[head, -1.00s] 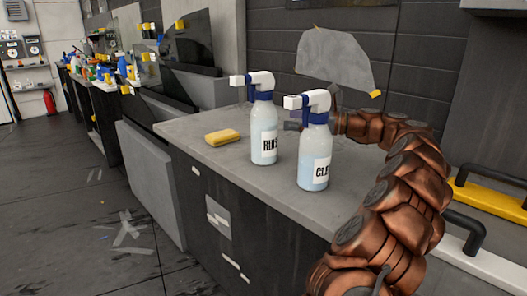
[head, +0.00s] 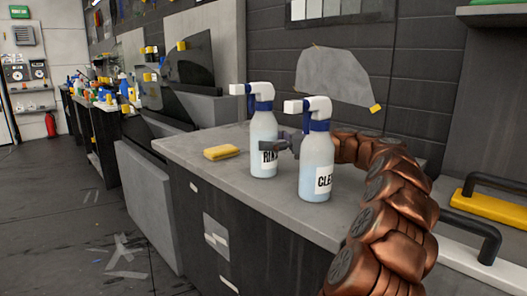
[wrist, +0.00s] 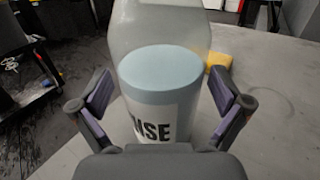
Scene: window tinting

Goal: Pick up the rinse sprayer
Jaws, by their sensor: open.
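The rinse sprayer (head: 264,133) is a pale bottle with a blue collar, a white trigger head and a label partly reading "RINSE". It stands upright on the grey counter (head: 190,146). My gripper (head: 278,146) is beside it at label height, partly hidden behind the cleaner sprayer. In the wrist view the rinse sprayer (wrist: 160,75) fills the middle, between the two open fingers of my gripper (wrist: 160,100). Gaps show on both sides, and the fingers are not closed on it. The cleaner sprayer (head: 316,160), labelled "CLE...", stands upright to its right, nearer the camera.
A yellow sponge (head: 221,152) lies on the counter left of the rinse sprayer and also shows behind it in the wrist view (wrist: 219,61). A grey film piece (head: 335,73) hangs on the wall behind. The counter's left part is mostly clear.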

